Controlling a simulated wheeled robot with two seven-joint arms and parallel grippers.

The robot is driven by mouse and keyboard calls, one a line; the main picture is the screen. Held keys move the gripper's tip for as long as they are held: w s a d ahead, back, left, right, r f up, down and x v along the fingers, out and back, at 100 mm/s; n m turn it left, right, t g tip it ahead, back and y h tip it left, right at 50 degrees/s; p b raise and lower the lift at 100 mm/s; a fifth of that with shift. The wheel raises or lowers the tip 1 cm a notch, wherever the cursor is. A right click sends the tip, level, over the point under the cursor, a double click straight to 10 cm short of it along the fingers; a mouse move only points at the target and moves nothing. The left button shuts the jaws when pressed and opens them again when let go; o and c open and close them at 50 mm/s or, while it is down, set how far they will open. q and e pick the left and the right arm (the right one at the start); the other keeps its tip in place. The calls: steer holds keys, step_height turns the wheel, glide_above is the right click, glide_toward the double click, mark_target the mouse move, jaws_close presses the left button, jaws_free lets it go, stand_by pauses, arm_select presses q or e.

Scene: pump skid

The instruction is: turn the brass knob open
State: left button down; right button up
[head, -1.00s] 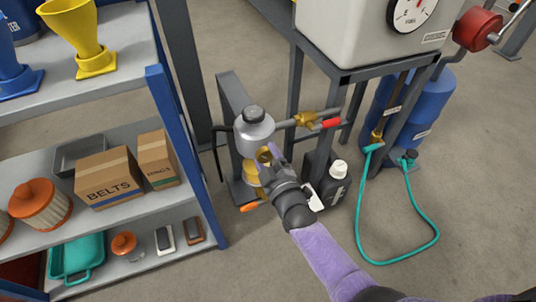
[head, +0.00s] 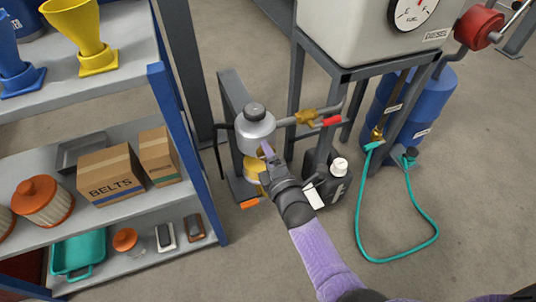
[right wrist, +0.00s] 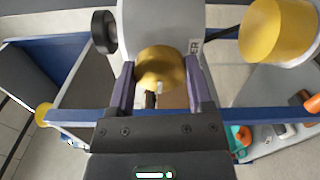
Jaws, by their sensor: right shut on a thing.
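The brass knob (right wrist: 160,67) is round and sits between the two purple fingers of my right gripper (right wrist: 158,88) in the right wrist view. The fingers are shut on it, one on each side. The knob is on the grey filter housing (head: 255,130), which has a dark cap on top and a yellow lower part (head: 252,172). In the head view my right gripper (head: 267,155) is in front of the housing and hides the knob. My left gripper is not in view.
A brass valve with a red handle (head: 331,121) is on the pipe right of the housing. An orange handle (head: 250,203) is low by the housing. A blue shelf post (head: 185,150) stands at left.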

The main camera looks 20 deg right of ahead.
steer(key=shift+n, duration=0.4)
steer(key=o, duration=1.3)
arm_select(q)
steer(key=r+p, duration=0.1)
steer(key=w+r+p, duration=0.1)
steer(key=p, duration=0.1)
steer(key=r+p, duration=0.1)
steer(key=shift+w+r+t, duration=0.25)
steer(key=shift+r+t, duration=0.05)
arm_select(e)
steer(key=s, duration=1)
steer(key=shift+d, duration=0.15)
